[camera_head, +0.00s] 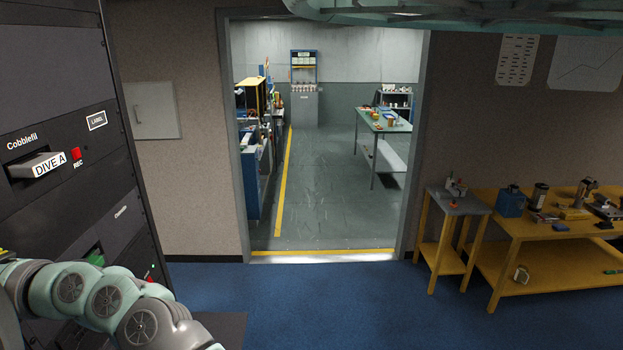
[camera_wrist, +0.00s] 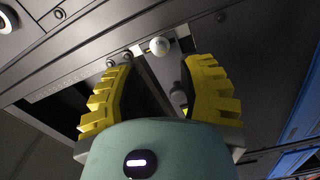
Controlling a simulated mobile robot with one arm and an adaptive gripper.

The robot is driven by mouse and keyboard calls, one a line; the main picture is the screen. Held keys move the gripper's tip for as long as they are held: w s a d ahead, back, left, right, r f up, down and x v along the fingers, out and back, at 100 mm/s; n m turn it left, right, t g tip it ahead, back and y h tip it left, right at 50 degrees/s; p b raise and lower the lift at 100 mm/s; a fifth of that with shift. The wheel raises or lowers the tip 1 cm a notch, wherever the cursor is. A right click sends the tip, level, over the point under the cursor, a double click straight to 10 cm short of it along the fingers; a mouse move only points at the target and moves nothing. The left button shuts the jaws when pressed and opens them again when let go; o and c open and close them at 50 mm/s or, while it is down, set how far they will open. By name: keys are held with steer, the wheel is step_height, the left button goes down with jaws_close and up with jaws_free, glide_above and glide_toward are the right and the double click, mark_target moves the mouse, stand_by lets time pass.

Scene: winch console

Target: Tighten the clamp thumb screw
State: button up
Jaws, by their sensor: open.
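My gripper (camera_wrist: 161,66) shows in the wrist view, with two ridged yellow fingers spread apart and nothing held between them. A small pale round knob (camera_wrist: 159,46) is on the dark panel just beyond the fingertips, roughly between them. I cannot identify the clamp thumb screw for certain in either view. In the head view my arm runs along the lower left, and my gripper is out of sight.
A dark equipment rack (camera_head: 75,150) stands close on the left, with a "DIVE A" cartridge (camera_head: 45,165) sticking out. A wooden workbench (camera_head: 530,240) with tools and a small side stand (camera_head: 455,205) are at right. Blue floor (camera_head: 330,300) is clear up to the open doorway.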

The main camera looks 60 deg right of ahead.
steer(key=x, duration=0.6)
steer(key=shift+a, duration=0.1)
steer(key=shift+o, duration=0.5)
jaws_close()
